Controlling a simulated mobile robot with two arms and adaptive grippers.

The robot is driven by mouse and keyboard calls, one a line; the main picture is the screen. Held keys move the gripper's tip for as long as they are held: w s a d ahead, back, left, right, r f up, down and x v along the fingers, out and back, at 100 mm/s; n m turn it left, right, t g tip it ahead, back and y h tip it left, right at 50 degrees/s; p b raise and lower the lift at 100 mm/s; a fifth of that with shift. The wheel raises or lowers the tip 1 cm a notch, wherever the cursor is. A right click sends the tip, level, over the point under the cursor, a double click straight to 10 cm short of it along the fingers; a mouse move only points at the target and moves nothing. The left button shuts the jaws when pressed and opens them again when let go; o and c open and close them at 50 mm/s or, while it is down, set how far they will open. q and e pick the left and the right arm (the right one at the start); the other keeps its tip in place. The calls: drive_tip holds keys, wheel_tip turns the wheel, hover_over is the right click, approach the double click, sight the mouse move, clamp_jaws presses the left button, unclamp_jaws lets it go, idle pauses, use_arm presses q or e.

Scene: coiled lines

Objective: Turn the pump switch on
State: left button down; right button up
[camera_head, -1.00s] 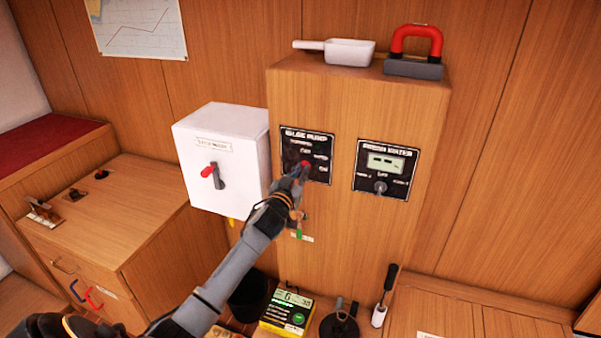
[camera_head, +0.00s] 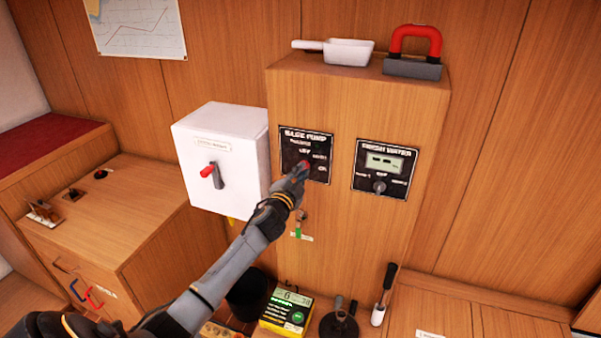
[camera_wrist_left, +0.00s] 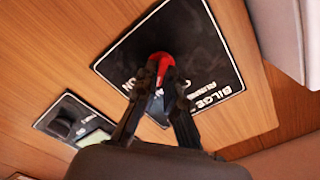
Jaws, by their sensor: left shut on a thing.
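The bilge pump panel (camera_head: 294,147) is a black plate with white lettering on the front of the wooden cabinet. Its switch has a red handle (camera_wrist_left: 162,66), which shows between the fingertips in the left wrist view. My left gripper (camera_head: 300,172) reaches up to the panel from below and is shut on the red handle (camera_head: 304,164). In the wrist view my left gripper (camera_wrist_left: 160,80) has a finger on each side of it. The arm and fingers cover the panel's lower part. My right gripper is not in view.
A fresh water panel (camera_head: 384,153) with a small display and knob is to the right. A white box (camera_head: 222,145) with a red-handled switch juts out at left. A white scoop (camera_head: 348,51) and a red-handled block (camera_head: 413,68) lie on the cabinet top.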

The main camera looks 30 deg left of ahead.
use_arm(q)
drive_tip(key=m, duration=0.7)
drive_tip(key=shift+f, duration=0.15)
idle(0.4)
drive_tip(key=c, duration=1.4)
unclamp_jaws()
drive_tip(key=shift+d, duration=0.1)
drive_tip(key=shift+c, duration=0.2)
drive_tip(key=shift+s, duration=0.1)
drive_tip(key=v, duration=1.1)
drive_tip(key=shift+s, duration=0.4)
